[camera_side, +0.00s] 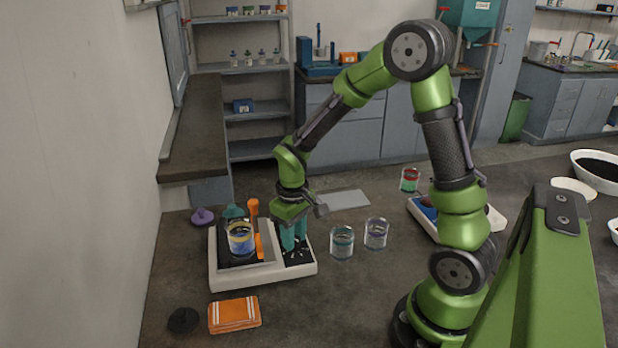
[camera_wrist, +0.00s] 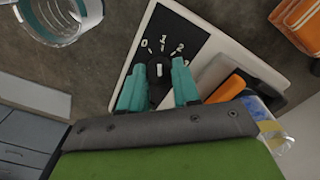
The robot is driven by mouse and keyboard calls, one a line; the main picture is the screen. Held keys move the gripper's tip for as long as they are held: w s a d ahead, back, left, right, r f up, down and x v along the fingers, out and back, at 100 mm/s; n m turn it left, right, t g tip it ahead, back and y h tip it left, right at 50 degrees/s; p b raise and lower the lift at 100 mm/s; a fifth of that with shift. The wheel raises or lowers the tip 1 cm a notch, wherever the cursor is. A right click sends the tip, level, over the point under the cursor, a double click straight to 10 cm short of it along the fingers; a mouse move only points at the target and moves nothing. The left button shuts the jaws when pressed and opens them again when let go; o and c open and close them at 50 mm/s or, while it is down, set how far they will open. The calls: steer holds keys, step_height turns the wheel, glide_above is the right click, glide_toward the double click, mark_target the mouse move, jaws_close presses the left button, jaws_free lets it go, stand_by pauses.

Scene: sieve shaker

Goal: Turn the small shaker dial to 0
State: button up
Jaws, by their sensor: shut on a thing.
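The sieve shaker is a white-based machine (camera_side: 240,278) on the dark table in the side view, with a black dial panel (camera_wrist: 177,25) at its right end. In the wrist view, the small black dial (camera_wrist: 158,84) carries a white pointer mark. The mark points roughly up toward the 1; its exact setting is hard to read. The printed 0 is to the upper left of the dial and the 2 to the upper right. My gripper (camera_wrist: 158,76) points down with its teal fingers either side of the dial, shut on it. In the side view, my gripper (camera_side: 293,247) hides the dial.
A jar with blue contents (camera_side: 241,240) stands on the shaker, beside orange clamps (camera_side: 253,207). Two glass jars (camera_side: 342,243) (camera_side: 376,235) stand close to the right of my gripper.

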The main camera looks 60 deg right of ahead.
steer(key=n, duration=0.5)
steer(key=shift+n, duration=0.4)
stand_by(0.4)
steer(key=o, duration=1.1)
steer(key=shift+c, duration=0.2)
steer(key=shift+r, duration=0.15)
step_height(320, 180, up, 17)
steer(key=shift+f, duration=0.2)
steer(key=s+a+r+m+t+y, duration=0.2)
steer(key=s+a+m+t, duration=0.5)
steer(key=s, duration=0.3)
steer(key=shift+s+a+r+m, duration=0.3)
steer(key=shift+a+m, duration=0.2)
steer(key=shift+m, duration=0.2)
